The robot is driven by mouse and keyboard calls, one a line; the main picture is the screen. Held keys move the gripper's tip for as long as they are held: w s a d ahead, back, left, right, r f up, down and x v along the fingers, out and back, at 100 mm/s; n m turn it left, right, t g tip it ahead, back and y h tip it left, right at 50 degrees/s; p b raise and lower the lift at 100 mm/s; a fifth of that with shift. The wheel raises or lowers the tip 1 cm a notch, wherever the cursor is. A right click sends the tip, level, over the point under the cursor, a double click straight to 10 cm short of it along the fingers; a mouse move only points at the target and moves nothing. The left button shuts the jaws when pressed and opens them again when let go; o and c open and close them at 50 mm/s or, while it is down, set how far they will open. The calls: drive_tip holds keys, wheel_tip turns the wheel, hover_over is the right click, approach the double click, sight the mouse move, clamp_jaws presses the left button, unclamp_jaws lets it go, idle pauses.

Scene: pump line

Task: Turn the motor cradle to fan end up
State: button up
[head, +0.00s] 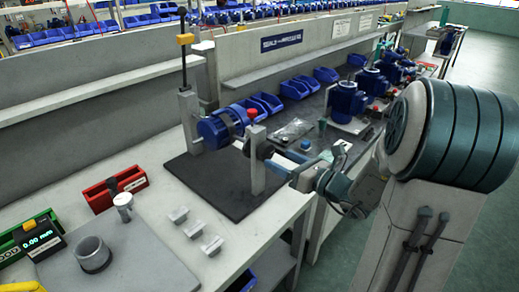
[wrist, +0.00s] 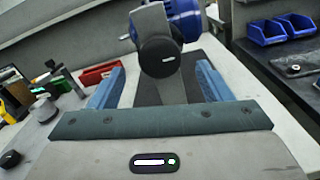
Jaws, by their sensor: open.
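The motor cradle holds a blue motor (head: 220,127) between two grey uprights on a dark mat (head: 215,190). The motor appears to lie roughly level; which end is the fan end I cannot tell. A round black knob (wrist: 160,57) with a small white mark sits on the near upright (head: 258,172). My gripper (head: 277,164) is at this near upright. In the wrist view my gripper (wrist: 160,68) is open, its two blue fingers on either side of the knob with gaps to it. The motor (wrist: 186,20) is partly hidden behind the upright there.
A red bin (head: 114,188), a grey cup (head: 93,254) and several small grey blocks (head: 195,231) are on the bench at left. Blue bins (head: 266,104) and more motors (head: 347,101) line the bench behind.

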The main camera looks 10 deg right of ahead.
sight(259, 148)
drive_tip(key=x, duration=0.8)
drive_tip(key=shift+w+a, duration=0.25)
drive_tip(key=shift+w, duration=0.05)
